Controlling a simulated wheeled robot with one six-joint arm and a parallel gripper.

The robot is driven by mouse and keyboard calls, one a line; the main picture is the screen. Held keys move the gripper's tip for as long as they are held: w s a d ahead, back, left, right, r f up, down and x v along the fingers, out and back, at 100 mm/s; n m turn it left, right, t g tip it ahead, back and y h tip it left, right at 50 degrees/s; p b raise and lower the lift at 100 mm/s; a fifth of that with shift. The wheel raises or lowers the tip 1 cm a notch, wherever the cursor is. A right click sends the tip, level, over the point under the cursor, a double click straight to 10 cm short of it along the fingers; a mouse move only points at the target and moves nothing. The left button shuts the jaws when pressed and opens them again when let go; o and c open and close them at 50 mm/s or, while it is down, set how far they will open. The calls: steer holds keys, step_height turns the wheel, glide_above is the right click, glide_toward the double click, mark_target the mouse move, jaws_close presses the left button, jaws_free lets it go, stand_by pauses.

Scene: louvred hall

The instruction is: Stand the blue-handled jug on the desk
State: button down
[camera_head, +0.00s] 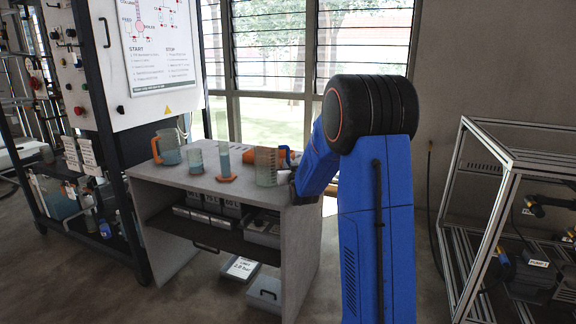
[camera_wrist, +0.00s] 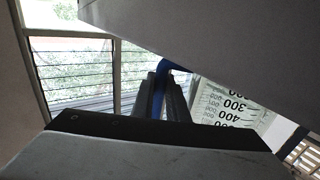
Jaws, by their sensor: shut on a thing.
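The blue-handled jug (camera_head: 266,168) is a clear, upright graduated jug at the right end of the grey desk (camera_head: 205,182). Its blue handle is on the right. My gripper is shut on that handle, with my blue arm reaching in from the right. In the wrist view my gripper's dark fingers (camera_wrist: 160,90) close around the blue handle. The jug's scale (camera_wrist: 232,106) shows upside down beside them. A grey slab, which looks like the desk, hides part of the jug there. I cannot tell whether the jug's base touches the desk.
An orange-handled jug (camera_head: 168,148), a clear beaker (camera_head: 195,158) and a cylinder on an orange base (camera_head: 226,179) stand to the left on the desk. An orange item (camera_head: 248,156) lies behind the jug. A metal frame (camera_head: 482,200) stands right.

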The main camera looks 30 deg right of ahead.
steer(key=c, duration=1.7)
jaws_free()
steer(key=shift+c, duration=0.2)
steer(key=shift+r, duration=0.1)
steer(key=v, duration=1.2)
steer(key=s+a, duration=0.1)
steer(key=a, duration=0.1)
steer(key=s+a+g+y, duration=0.1)
steer(key=s+a, duration=0.1)
steer(key=s+a+g+y, duration=0.1)
steer(key=s+a, duration=0.1)
steer(key=shift+s+a+r+n, duration=0.15)
steer(key=shift+a+r+n, duration=0.1)
steer(key=shift+a+n, duration=0.15)
steer(key=s+a+f+n+g+y, duration=0.1)
steer(key=s+a, duration=0.4)
steer(key=s, duration=0.7)
steer(key=s+a+f+n+g+y, duration=0.1)
steer(key=s+a+f+g, duration=0.2)
steer(key=s, duration=1)
steer(key=s+a+f+g+y, duration=0.1)
steer(key=s+a+g, duration=0.5)
steer(key=s, duration=0.6)
steer(key=shift+s+a+f+n+y, duration=0.3)
steer(key=shift+s+a+f+n, duration=0.1)
steer(key=shift+a+f, duration=0.25)
steer(key=shift+r, duration=0.1)
